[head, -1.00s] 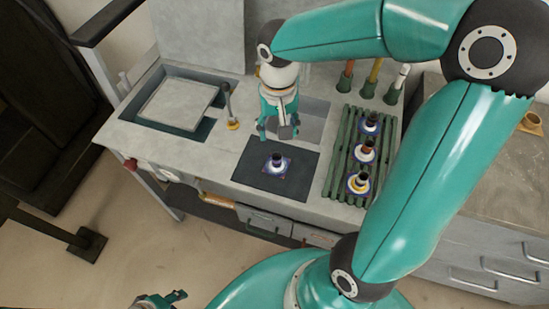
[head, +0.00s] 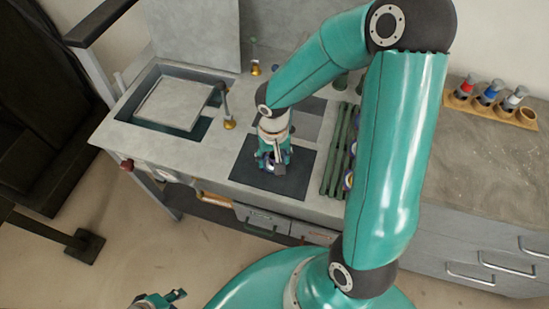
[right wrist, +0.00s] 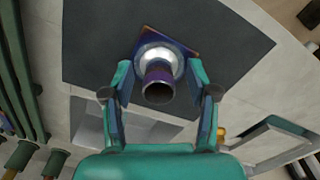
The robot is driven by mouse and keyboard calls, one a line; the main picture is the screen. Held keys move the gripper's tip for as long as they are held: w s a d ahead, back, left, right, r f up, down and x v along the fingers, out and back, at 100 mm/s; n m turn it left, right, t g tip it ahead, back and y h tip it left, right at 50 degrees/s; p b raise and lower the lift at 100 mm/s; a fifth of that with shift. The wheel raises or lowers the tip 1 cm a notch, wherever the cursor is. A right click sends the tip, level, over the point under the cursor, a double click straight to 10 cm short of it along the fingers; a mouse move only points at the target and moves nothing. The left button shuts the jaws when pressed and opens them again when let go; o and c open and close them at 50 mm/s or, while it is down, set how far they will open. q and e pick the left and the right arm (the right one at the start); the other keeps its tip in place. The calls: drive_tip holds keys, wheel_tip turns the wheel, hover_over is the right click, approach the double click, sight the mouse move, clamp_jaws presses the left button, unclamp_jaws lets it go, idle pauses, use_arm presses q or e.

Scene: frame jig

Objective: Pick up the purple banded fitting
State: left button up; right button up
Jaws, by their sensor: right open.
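The purple banded fitting (right wrist: 158,76) stands on a dark mat (right wrist: 95,45), with a dark open tube, a silver flange and a square purplish base plate. My right gripper (right wrist: 160,72) is open, with one finger on each side of the fitting's tube; contact is not clear. In the head view my right gripper (head: 272,164) is low over the mat (head: 296,185) and mostly hides the fitting. My left gripper (head: 165,298) is at the bottom edge, partly cut off, far from the fitting.
A green slatted rack (head: 334,160) with fittings, partly hidden by my right arm, stands right of the mat. A recessed tray (head: 176,103) is at the left. A wooden holder (head: 487,108) with several coloured items is on the right counter.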

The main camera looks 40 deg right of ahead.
clamp_jaws()
idle(0.3)
